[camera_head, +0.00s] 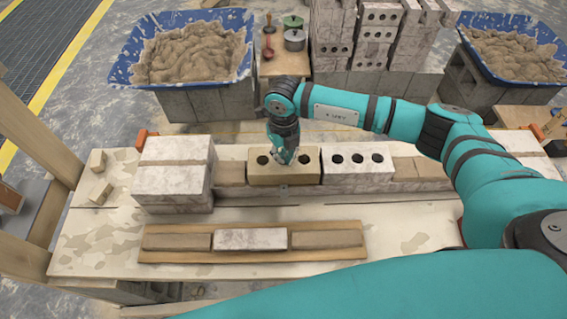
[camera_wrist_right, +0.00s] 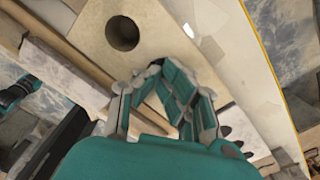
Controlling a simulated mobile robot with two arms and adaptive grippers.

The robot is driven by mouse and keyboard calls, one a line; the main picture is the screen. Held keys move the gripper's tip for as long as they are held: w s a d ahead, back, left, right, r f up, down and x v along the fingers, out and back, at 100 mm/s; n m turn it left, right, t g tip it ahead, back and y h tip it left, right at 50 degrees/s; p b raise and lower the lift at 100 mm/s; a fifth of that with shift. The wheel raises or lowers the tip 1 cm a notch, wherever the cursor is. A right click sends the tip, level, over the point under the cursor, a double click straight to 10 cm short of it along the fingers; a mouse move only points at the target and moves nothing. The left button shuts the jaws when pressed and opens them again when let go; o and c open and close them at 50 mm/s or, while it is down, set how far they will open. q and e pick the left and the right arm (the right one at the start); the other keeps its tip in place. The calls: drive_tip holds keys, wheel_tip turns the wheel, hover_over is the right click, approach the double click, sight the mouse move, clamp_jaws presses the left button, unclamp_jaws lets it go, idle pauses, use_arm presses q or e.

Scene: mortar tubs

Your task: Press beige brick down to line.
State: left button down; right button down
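The beige brick (camera_head: 284,174) lies in the wall course between the block stack on the left and a white holed brick on the right. Two dark holes show in its top; one also shows on the beige brick in the right wrist view (camera_wrist_right: 88,27). My right gripper (camera_head: 284,157) points down at the top of the brick, near its middle; I cannot tell whether it touches. In the right wrist view the right gripper's fingertips (camera_wrist_right: 158,66) come together with nothing seen between them. A thin yellow line (camera_wrist_right: 266,61) runs beyond the brick there. My left gripper does not show.
The white holed brick (camera_head: 358,178) stands right of the beige one, the block stack (camera_head: 172,182) left. Orange end pieces (camera_head: 147,138) sit behind the wall. A plank (camera_head: 155,256) with several bricks lies in front. Blue mortar tubs (camera_head: 125,68) and brick piles stand behind.

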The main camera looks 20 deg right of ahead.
drive_tip(key=shift+s+f, duration=0.25)
drive_tip(key=shift+s, duration=0.1)
drive_tip(key=shift+w+r+p, duration=0.15)
drive_tip(key=shift+r+p, duration=0.75)
drive_tip(key=shift+r, duration=0.45)
drive_tip(key=shift+w+r+p, duration=0.1)
drive_tip(key=shift+r+p, duration=0.75)
drive_tip(key=shift+r, duration=0.45)
